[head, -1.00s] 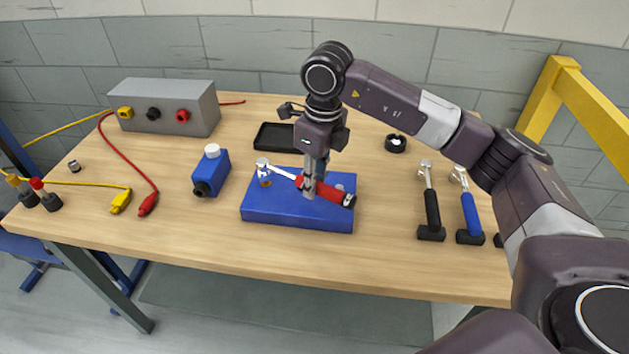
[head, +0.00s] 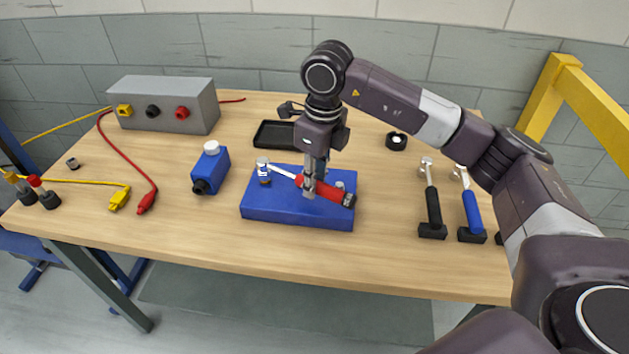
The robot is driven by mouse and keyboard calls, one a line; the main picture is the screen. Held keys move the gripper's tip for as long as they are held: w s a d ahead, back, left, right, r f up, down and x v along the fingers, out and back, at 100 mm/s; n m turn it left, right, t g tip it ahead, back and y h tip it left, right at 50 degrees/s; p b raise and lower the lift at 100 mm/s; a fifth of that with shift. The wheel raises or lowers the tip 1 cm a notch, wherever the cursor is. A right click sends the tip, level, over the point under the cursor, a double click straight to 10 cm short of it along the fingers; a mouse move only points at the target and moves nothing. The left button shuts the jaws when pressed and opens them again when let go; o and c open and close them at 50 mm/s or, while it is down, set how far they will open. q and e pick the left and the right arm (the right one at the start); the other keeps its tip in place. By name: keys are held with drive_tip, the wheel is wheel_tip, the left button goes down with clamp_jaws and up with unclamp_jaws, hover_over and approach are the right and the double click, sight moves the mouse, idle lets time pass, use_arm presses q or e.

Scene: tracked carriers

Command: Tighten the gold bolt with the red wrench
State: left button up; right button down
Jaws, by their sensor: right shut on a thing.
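The red wrench (head: 330,193) lies nearly level above the blue block (head: 290,215), its silver head at the left and its dark end at the right. My right gripper (head: 309,192) points down and is shut on the red handle near its left end. The wrench head (head: 262,164) is at the gold bolt (head: 265,180), which stands at the block's left side and is mostly hidden under it. I cannot tell how fully the head sits on the bolt. A silver bolt top (head: 340,184) shows behind the handle. My left gripper is out of view.
A black-handled wrench (head: 433,207) and a blue-handled wrench (head: 471,212) stand in dark holders at the right. A blue bottle (head: 211,170) is left of the block. A black tray (head: 274,134) and black ring (head: 396,142) lie behind. A grey box (head: 168,106) with cables stands back left.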

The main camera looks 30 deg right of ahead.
drive_tip(key=shift+f, duration=0.1)
idle(0.3)
drive_tip(key=shift+f+b, duration=0.35)
drive_tip(key=shift+b, duration=0.05)
idle(0.4)
drive_tip(key=c, duration=2.4)
unclamp_jaws()
clamp_jaws()
drive_tip(key=shift+s+a+m, duration=0.35)
drive_tip(key=shift+a+m, duration=0.15)
drive_tip(key=shift+a, duration=0.15)
